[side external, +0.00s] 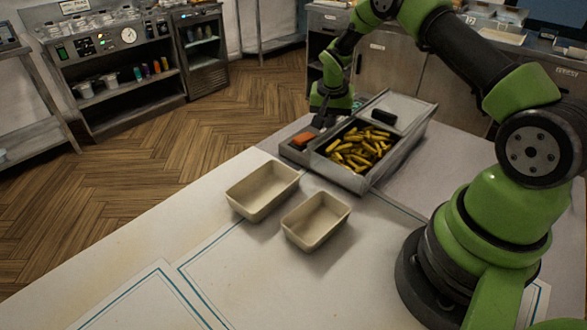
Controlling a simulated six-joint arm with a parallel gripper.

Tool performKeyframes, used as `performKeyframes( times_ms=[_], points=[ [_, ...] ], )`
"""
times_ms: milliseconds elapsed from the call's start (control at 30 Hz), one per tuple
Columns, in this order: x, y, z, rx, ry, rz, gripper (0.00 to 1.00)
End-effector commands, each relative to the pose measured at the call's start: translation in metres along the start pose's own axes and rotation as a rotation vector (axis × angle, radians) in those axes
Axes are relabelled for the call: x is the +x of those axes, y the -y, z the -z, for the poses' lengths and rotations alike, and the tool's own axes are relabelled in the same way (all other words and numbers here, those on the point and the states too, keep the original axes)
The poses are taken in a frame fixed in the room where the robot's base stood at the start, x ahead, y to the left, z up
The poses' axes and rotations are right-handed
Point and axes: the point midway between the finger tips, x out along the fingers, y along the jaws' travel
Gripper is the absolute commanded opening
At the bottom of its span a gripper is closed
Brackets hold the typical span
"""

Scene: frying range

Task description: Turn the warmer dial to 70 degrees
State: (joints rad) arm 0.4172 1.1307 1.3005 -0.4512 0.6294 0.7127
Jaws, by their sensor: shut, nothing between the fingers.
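A grey metal warmer (345,180) stands on the white table with yellow fries (362,148) in its open bay. A small orange-red part (303,138) sits at its left end. I cannot make out the dial or its marks at this size; it may be hidden by my gripper. My gripper (318,122) points down at the left end of the warmer, just behind the orange-red part. Its fingers are dark and small in this view, shut with nothing between them. I cannot tell whether they touch the warmer.
Two empty beige trays, one at left (262,190) and one at right (316,220), stand in front of the warmer. A black handle (384,116) lies on the warmer's pale lid (396,104). The table's front left is clear.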

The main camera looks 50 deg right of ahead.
Motion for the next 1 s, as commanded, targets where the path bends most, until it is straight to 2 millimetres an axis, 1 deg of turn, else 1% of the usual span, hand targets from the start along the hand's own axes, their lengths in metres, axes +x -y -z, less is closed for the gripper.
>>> performKeyframes(
  times_ms=[67, 400, 500, 600, 833, 1000],
  points=[
    [-0.006, 0.001, 0.002, -0.001, -0.004, 0.003, 0.00],
    [-0.049, 0.003, 0.014, -0.004, -0.012, 0.010, 0.00],
    [-0.057, 0.003, 0.016, -0.005, -0.012, 0.010, 0.00],
    [-0.060, 0.003, 0.016, -0.006, -0.012, 0.011, 0.00],
    [-0.061, 0.003, 0.017, -0.006, -0.012, 0.011, 0.00],
    [-0.066, 0.010, 0.024, -0.006, -0.015, 0.012, 0.00]
  ],
)
